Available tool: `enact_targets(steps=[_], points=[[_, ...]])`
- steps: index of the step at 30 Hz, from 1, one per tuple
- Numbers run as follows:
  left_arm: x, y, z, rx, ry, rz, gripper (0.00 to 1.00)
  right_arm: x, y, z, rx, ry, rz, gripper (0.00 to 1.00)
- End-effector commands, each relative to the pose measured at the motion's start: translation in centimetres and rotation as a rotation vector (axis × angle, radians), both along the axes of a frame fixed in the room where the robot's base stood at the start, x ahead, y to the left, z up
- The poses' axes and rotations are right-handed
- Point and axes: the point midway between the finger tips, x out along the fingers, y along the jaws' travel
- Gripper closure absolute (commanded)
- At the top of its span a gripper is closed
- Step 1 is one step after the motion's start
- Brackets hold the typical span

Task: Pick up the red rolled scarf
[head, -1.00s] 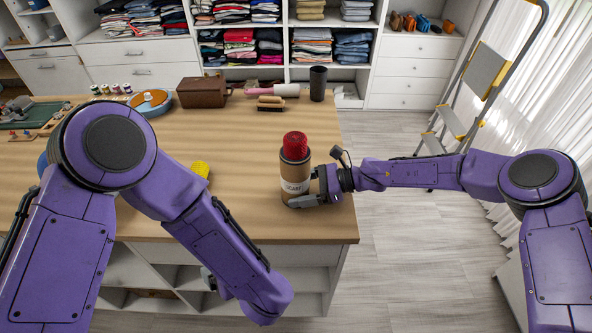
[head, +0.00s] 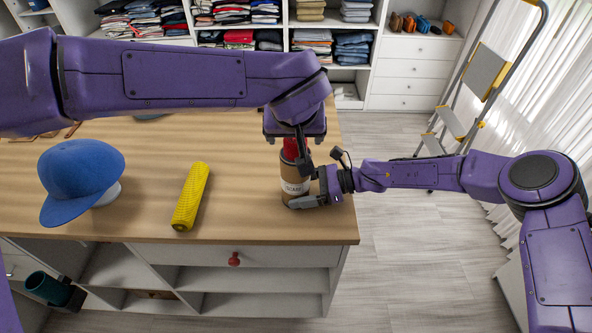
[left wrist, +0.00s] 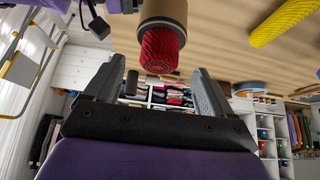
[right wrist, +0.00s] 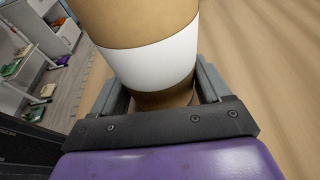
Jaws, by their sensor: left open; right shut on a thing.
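The red rolled scarf (head: 291,148) stands in a brown cylinder with a white label (head: 294,187) near the table's right end. In the left wrist view the scarf (left wrist: 160,50) sticks out of the cylinder's mouth, just beyond my open fingers. My left gripper (head: 303,152) is open above the cylinder and partly hides the scarf in the head view; it also shows in the left wrist view (left wrist: 160,85). My right gripper (head: 318,202) is shut on the cylinder low on its side. The right wrist view shows the cylinder (right wrist: 145,45) between the fingers.
A blue cap (head: 80,175) on a white stand and a yellow textured roll (head: 190,197) lie on the wooden table (head: 240,215) to the left. A stepladder (head: 470,100) stands on the floor at right. Shelves with folded clothes (head: 235,38) are behind.

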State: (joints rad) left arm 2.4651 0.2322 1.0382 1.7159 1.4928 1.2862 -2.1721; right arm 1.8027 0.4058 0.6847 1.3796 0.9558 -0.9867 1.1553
Motion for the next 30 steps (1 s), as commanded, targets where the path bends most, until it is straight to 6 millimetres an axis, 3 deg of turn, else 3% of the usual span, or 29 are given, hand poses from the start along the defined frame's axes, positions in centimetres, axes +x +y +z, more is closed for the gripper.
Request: enact_targets(steps=[9,16,17,24,30], points=[[3.1,-0.2,-3.9,0.002,0.0,0.001,0.16,0.0,0.0,-0.1,-0.001,0.001,0.0,0.4],[3.3,-0.1,-4.2,0.001,-0.001,0.003,0.16,0.0,0.0,-0.1,-0.001,0.001,0.0,0.4],[3.3,-0.1,-4.2,0.001,-0.001,0.003,0.19,0.0,0.0,-0.1,-0.001,0.001,0.0,0.4],[3.2,-0.1,-4.2,0.001,0.0,0.003,0.96,0.0,0.0,-0.1,-0.001,0.001,0.001,0.4],[3.3,-0.1,-4.1,0.001,-0.001,0.003,0.96,0.0,0.0,-0.1,-0.001,0.001,0.001,0.4]])
